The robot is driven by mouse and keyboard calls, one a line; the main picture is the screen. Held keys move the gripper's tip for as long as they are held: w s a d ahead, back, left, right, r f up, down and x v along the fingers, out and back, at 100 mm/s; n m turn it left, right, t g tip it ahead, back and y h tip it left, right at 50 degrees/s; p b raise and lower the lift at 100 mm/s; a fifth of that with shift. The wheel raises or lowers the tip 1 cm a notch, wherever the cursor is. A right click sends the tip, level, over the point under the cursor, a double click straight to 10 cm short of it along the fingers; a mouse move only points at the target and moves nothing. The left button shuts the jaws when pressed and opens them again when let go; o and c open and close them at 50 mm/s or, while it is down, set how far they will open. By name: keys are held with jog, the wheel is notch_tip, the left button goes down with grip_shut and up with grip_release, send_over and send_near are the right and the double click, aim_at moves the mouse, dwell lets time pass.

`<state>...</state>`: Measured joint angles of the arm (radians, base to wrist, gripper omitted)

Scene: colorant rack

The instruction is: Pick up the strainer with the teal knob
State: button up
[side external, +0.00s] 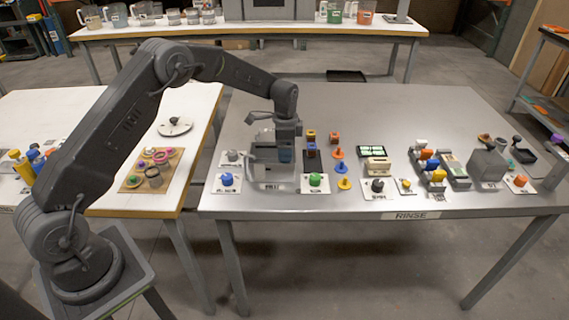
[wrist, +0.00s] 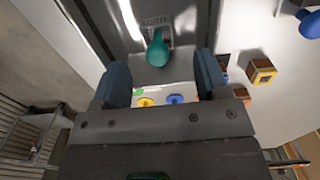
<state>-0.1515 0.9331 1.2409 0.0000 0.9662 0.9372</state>
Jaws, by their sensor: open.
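The teal knob (wrist: 158,48) shows in the wrist view, above a dark grey surface (wrist: 138,14) with a printed label. I take it to be the strainer's knob; the strainer's body is not clear. My gripper (wrist: 163,82) is open, with its two blue-grey fingers apart. The knob appears centred between them, just beyond the tips, and I see no contact. In the side external view my gripper (side external: 272,155) points down over a grey fixture (side external: 268,182) at the left of the steel table. The teal knob is hidden there.
A blue knob (side external: 227,179) and a green knob (side external: 315,179) stand on white cards on either side of the grey fixture. Orange, blue and yellow pegs (side external: 341,169) stand to its right. The steel table's (side external: 420,105) back is clear.

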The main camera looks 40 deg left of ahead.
notch_tip(320, 180, down, 5)
jog(key=shift+s+f, duration=0.1)
jog(key=shift+s, duration=0.05)
jog(key=c, duration=1)
